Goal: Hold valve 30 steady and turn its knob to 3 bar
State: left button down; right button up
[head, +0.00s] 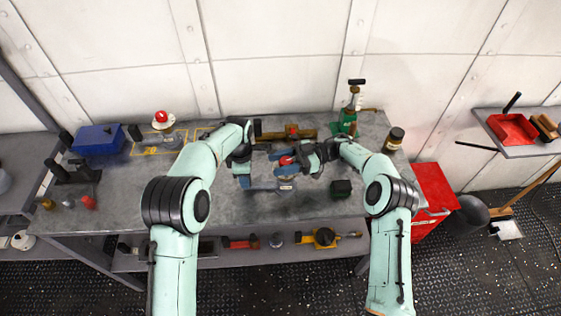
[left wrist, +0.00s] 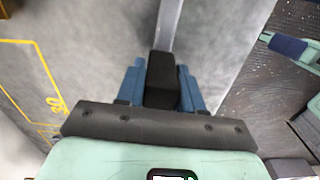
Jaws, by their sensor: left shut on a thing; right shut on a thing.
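Valve 30 is the valve with a grey body (head: 287,186) and a red knob (head: 286,160), between my two hands above the workbench. My left gripper (head: 244,181) is shut on the valve's left end. In the left wrist view the left gripper (left wrist: 161,88) has its blue fingers on both sides of a black block (left wrist: 161,75), from which a grey bar (left wrist: 168,25) runs away. My right gripper (head: 290,161) is shut on the red knob from the right and partly hides it. The dial reading is too small to tell.
The grey workbench (head: 215,208) has yellow outlines and a yellow 30 (left wrist: 57,105). Another red-knobbed valve (head: 162,119) and a blue box (head: 98,138) stand left.

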pick_arm(q)
jog(key=shift+d, duration=0.1)
pick_arm(e)
jog(key=shift+s+a+r+n+g, duration=0.1)
jog(key=shift+r+n+g, duration=0.15)
jog(key=shift+n+g, duration=0.3)
jog(key=o, duration=1)
jog(key=shift+f, duration=0.1)
jog(key=shift+m+t, duration=0.25)
jog(key=shift+m, duration=0.1)
